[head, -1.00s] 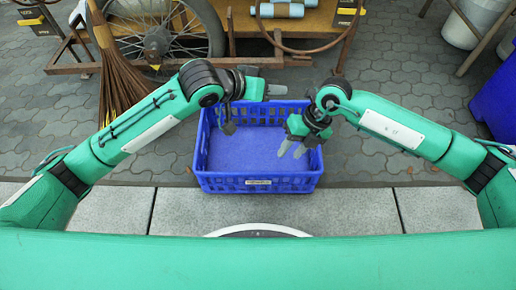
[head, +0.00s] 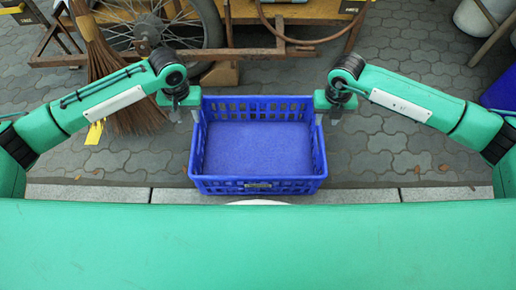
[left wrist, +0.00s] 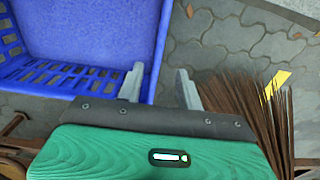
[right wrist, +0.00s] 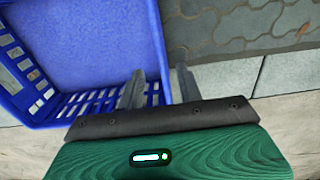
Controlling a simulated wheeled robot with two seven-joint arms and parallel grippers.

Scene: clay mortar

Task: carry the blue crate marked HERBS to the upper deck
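The blue crate (head: 258,184) sits on the paving in the middle of the head view, empty, with a small front label too small to read. My left gripper (head: 186,114) is at its left side wall, and my right gripper (head: 327,117) is at its right side wall. In the left wrist view, the fingers (left wrist: 160,88) are apart, one on each side of the crate's wall (left wrist: 160,50). The right wrist view shows the same: open fingers (right wrist: 160,88) straddle the wall (right wrist: 157,50). I see no firm grip on either side.
A wooden cart (head: 270,38) with a spoked wheel (head: 160,25) stands behind the crate. A broom (head: 105,65) leans at the left, close to my left arm. A pale bucket (head: 475,20) and another blue thing (head: 502,90) are at the right.

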